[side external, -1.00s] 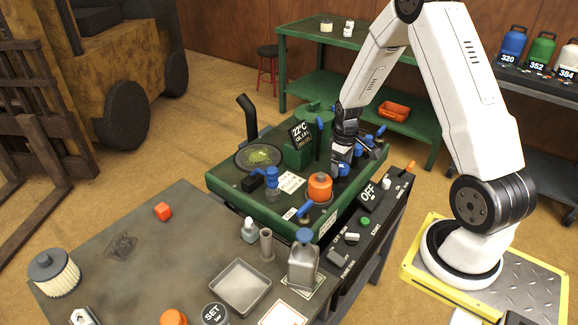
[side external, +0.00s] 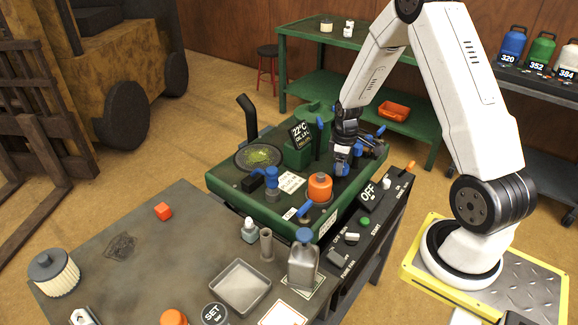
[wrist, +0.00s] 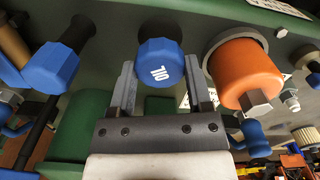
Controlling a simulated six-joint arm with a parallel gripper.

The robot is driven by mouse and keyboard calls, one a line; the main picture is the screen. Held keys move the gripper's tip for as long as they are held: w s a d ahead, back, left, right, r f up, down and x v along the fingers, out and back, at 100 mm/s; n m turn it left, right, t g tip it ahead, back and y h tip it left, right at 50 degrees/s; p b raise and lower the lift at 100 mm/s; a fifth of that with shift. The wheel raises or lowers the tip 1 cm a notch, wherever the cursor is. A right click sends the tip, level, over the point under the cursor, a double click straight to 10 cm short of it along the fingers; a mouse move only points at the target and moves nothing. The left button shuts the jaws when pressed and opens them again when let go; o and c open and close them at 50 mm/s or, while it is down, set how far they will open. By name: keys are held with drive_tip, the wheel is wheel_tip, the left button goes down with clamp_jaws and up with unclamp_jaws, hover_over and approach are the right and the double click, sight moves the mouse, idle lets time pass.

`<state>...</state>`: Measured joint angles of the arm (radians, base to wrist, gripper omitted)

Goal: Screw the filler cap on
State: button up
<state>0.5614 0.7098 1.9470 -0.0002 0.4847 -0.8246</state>
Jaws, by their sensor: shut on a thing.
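The filler cap (wrist: 160,62) is a blue faceted cap lettered OIL, which shows upside down in the wrist view. My gripper (wrist: 159,72) is shut on it, one grey finger on each side. In the side view my gripper (side external: 343,164) points down over the right half of the green mower deck (side external: 225,188). Blue of the cap shows there between the dark fingers. The filler opening under the cap is hidden, so I cannot tell how the cap is seated.
An orange canister (side external: 320,187) stands on the deck close to my gripper, and shows right of the cap in the wrist view (wrist: 243,70). Another blue knob (wrist: 52,68) is on the left there. The temperature display (side external: 301,133) stands behind. The grey bench (side external: 110,225) has free room.

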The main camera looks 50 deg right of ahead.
clamp_jaws()
drive_tip(key=m, duration=0.4)
drive_tip(key=shift+m, duration=1.2)
drive_tip(key=m, duration=0.3)
drive_tip(key=shift+m, duration=1.6)
